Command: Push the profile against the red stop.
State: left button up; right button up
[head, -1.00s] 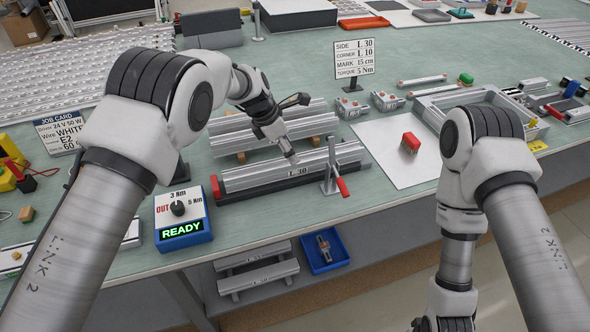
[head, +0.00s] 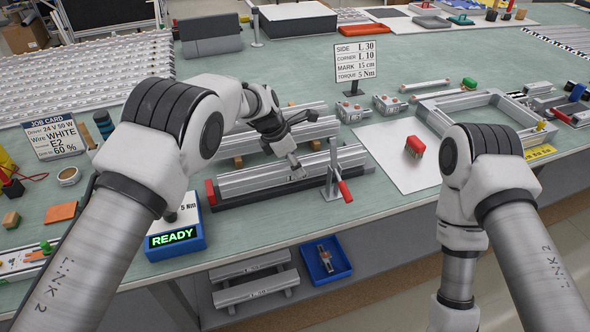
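The silver profile (head: 255,181) lies lengthwise in a dark fixture (head: 265,194) near the front of the bench. The red stop (head: 210,192) stands at the fixture's left end. The profile's left end is close to it; I cannot tell whether they touch. My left gripper (head: 298,173) points down onto the profile, right of its middle, with its fingertips together at the top surface. Contact is too small to be sure of. A toggle clamp (head: 333,172) with a red handle stands at the fixture's right. My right gripper is below the picture.
More profiles (head: 250,138) lie on supports behind the fixture. A blue READY box (head: 176,238) stands at the front left. A sign (head: 355,60) stands behind.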

pick_arm(q)
jog(key=shift+s+a, duration=0.1)
jog(key=shift+a, duration=0.15)
grip_shut()
jog(key=shift+s+a+f, duration=0.1)
jog(key=shift+a, duration=0.25)
jog(key=shift+s+a, duration=0.1)
jog(key=shift+a, duration=0.05)
jog(key=o, duration=1.1)
grip_release()
jog(key=shift+c, duration=0.2)
jog(key=shift+o, duration=1)
jog(key=v, duration=1.2)
jog(key=shift+p, duration=0.35)
